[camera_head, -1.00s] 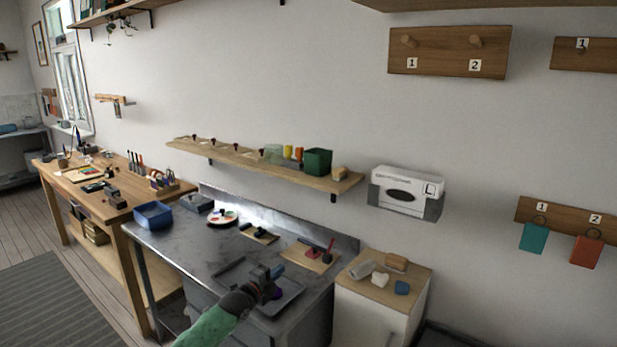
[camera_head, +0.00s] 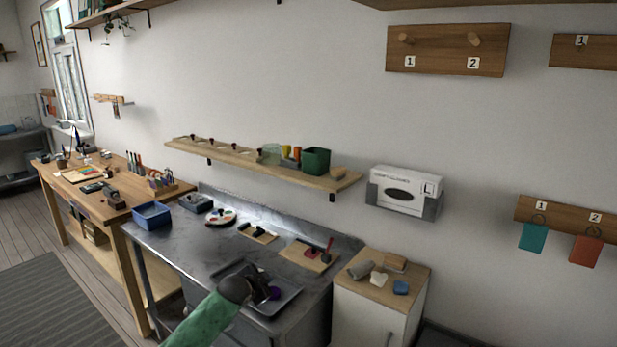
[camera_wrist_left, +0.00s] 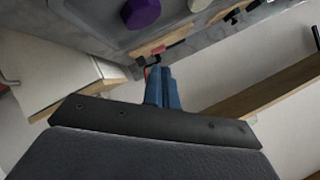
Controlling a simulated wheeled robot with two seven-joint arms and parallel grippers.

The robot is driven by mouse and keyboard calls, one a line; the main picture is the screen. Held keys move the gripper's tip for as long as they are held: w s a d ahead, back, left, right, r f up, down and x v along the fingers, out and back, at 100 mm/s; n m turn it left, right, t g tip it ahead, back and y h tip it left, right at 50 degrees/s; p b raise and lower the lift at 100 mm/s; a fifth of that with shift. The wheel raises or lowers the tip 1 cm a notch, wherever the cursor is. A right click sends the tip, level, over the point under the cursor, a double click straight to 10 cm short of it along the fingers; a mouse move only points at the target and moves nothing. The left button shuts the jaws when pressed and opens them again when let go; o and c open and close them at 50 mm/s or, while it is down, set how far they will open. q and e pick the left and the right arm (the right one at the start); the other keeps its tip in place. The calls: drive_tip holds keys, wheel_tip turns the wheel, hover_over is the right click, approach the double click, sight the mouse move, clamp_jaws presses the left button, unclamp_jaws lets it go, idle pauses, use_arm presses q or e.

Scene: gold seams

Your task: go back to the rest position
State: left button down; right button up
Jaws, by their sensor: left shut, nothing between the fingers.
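My left arm (camera_head: 205,322) comes in low in the head view, in a green sleeve, over the front of the metal bench (camera_head: 195,250). Its dark wrist hides most of the left gripper there. In the left wrist view the left gripper (camera_wrist_left: 163,72) shows two blue fingers pressed together, shut and empty. A purple piece (camera_head: 274,293) lies on the dark tray (camera_head: 290,298) just beyond the wrist; it also shows at the top of the left wrist view (camera_wrist_left: 140,12). My right gripper is not in view.
A wall shelf (camera_head: 255,163) runs above the bench. A white cabinet (camera_head: 375,310) with several small items on top stands right of it. A wooden table (camera_head: 120,205) stands further left.

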use_arm(q)
drive_tip(key=s+f+n+y, duration=0.1)
drive_tip(key=s+f+n, duration=0.1)
drive_tip(key=s, duration=0.1)
drive_tip(key=s+a+f+n+g, duration=0.1)
drive_tip(key=s, duration=0.1)
drive_tip(key=s+a+f+n+g+y, duration=0.1)
drive_tip(key=s+f+n, duration=0.1)
drive_tip(key=s, duration=0.1)
drive_tip(key=shift+s+f+n+y, duration=0.3)
drive_tip(key=shift+s+f, duration=0.05)
drive_tip(key=s+f+n+g, duration=0.1)
drive_tip(key=s+f+g, duration=0.1)
drive_tip(key=s+f, duration=0.8)
drive_tip(key=s+f+n+g, duration=0.2)
drive_tip(key=s+f, duration=0.9)
drive_tip(key=s, duration=1.2)
drive_tip(key=s+f+n+g, duration=0.2)
drive_tip(key=s+f+g, duration=0.2)
drive_tip(key=s+f, duration=0.7)
drive_tip(key=s, duration=0.6)
drive_tip(key=shift+a+y, duration=0.4)
